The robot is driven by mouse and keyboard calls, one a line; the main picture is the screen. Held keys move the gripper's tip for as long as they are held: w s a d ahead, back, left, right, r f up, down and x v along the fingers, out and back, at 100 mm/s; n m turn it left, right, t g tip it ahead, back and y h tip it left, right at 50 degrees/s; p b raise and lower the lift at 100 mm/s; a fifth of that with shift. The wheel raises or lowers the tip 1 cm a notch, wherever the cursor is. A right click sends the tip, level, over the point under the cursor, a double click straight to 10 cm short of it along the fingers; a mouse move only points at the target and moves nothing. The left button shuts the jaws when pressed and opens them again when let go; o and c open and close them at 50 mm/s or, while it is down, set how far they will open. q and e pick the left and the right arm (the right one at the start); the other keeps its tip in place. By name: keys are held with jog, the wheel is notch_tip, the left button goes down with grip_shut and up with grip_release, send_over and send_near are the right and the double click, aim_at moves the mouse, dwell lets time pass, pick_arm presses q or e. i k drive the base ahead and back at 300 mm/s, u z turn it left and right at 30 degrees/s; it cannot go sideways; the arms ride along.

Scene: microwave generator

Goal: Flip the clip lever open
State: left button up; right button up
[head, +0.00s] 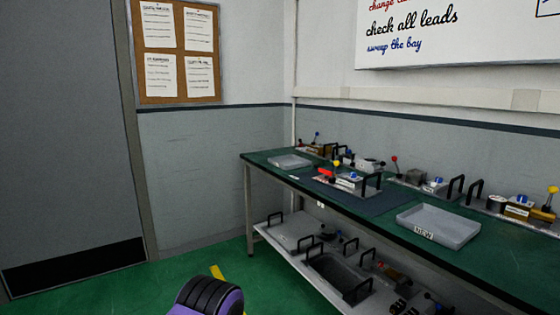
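Several small devices with coloured levers and knobs stand on the green workbench (385,222). One device near the bench's middle (349,181) has a blue part on top, a black handle beside it and an orange-red lever (327,173) at its left. It sits on a dark mat (375,203). I cannot tell which part is the clip lever, or whether it is open or shut, as everything is small and distant. Neither of my grippers is in view.
A grey tray labelled NEW (440,227) lies on the bench, with another grey tray (290,161) at its far left end. A lower shelf (284,248) holds bins and more devices. Green floor is clear left of the bench, before a grey door (60,140).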

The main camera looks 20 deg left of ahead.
aim_at(336, 163)
jog(key=u, duration=1.9)
jog(key=i, duration=2.95)
jog(key=z, duration=3.45)
